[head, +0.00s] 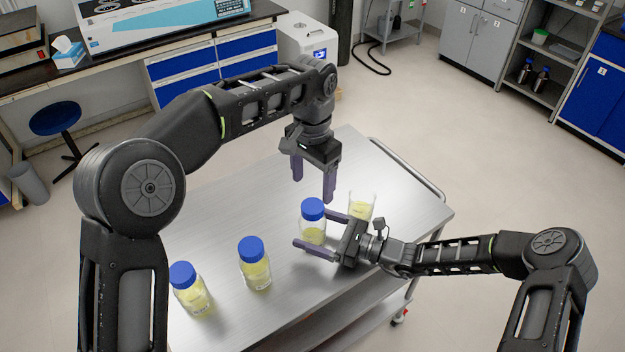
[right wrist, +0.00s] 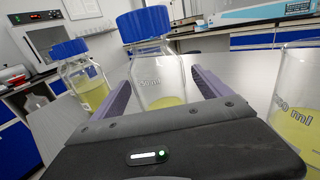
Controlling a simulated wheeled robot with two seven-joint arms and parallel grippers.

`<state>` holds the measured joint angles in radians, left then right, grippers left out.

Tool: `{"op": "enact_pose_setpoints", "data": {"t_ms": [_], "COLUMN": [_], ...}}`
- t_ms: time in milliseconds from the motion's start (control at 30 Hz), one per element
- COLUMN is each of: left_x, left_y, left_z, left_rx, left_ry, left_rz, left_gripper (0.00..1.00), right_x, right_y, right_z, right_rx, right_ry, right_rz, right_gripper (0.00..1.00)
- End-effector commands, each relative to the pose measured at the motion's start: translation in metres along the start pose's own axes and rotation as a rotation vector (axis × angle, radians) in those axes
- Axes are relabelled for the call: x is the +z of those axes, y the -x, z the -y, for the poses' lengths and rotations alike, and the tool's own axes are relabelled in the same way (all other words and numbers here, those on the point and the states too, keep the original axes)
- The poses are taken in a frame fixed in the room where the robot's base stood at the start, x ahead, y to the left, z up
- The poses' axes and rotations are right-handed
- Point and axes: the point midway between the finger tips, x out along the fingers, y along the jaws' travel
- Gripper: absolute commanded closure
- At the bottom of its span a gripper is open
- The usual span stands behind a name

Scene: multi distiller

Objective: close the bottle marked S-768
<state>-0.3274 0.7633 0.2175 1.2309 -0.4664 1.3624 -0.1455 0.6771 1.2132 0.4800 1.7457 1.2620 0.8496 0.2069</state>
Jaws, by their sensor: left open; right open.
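A clear glass bottle (head: 313,235) with yellow liquid and a blue cap (head: 313,208) stands upright on the metal cart, and also shows in the right wrist view (right wrist: 155,80). The cap sits on its neck; how tightly I cannot tell. My right gripper (head: 312,228) is open, with one finger on each side of this bottle; contact is unclear. My left gripper (head: 313,190) is open and empty, pointing down above the cap. Two more blue-capped bottles stand to the left, one near the middle (head: 256,272) and one farther left (head: 190,294). I cannot read S-768 on any bottle.
An open glass vessel (head: 360,206) with yellow liquid stands close behind my right gripper. The metal cart top (head: 215,235) is clear toward its back left, and a rail (head: 408,168) runs along its right end. A lab bench with blue drawers stands behind.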

Motion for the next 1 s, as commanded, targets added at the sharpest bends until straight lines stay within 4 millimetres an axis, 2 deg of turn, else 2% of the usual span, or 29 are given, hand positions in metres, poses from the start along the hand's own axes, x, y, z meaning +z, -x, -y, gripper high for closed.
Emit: {"op": "enact_pose_setpoints", "data": {"t_ms": [500,633,1000], "left_x": [0.0,0.0,0.0], "left_y": [-0.023,-0.024,-0.023], "left_z": [0.0,0.0,0.0], "left_rx": [0.0,0.0,0.0], "left_ry": [0.0,0.0,0.0], "left_rz": [0.0,0.0,0.0], "left_gripper": [0.27,0.27,0.27], "right_x": [-0.002,-0.001,-0.001], "right_y": [0.069,0.075,0.075], "right_z": [0.001,0.0,0.0], "right_rx": [-0.001,-0.001,-0.001], "right_ry": [0.0,0.0,-0.001], "right_rz": [-0.001,-0.001,-0.001], "right_gripper": [0.12,0.12,0.12]}}
